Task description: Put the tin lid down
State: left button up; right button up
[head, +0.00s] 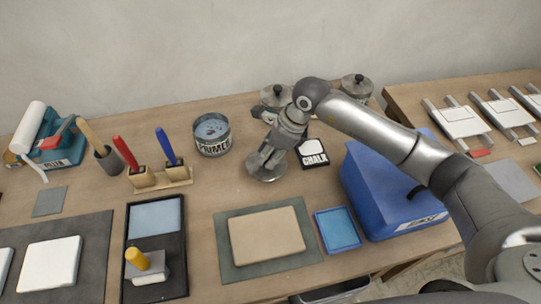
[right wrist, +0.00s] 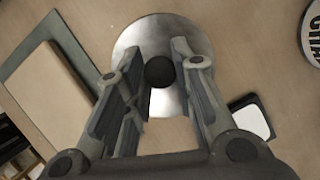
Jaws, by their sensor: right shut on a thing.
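The tin lid (head: 264,176) is a round grey metal disc in the middle of the table in the head view. In the right wrist view the lid (right wrist: 160,28) shows its dark round knob between the fingers. My right gripper (head: 268,155) points down over the lid and is shut on its knob; it also shows in the right wrist view (right wrist: 160,55). The lid is level, at or just above the tabletop; I cannot tell if it touches. The open PRIMER tin (head: 212,134), with blue-grey inside, stands to its left. My left gripper is not in view.
A tan board on a grey-green mat (head: 227,256), a blue tray (head: 339,230) and a large blue box (head: 385,190) stand nearer. Two knobbed tins stand behind; one (head: 356,87) is right of my arm. Brushes stand left.

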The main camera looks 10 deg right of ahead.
jog(key=shift+w+d+f, duration=0.2)
jog(key=shift+w+f, duration=0.2)
jog(key=shift+f, duration=0.1)
jog(key=f+p, duration=0.2)
jog(key=f, duration=0.1)
jog(key=shift+w+d, duration=0.1)
jog(key=shift+d, duration=0.1)
jog(key=shift+f, duration=0.25)
jog(key=shift+f, duration=0.1)
jog(key=shift+f, duration=0.15)
jog(key=o, duration=1)
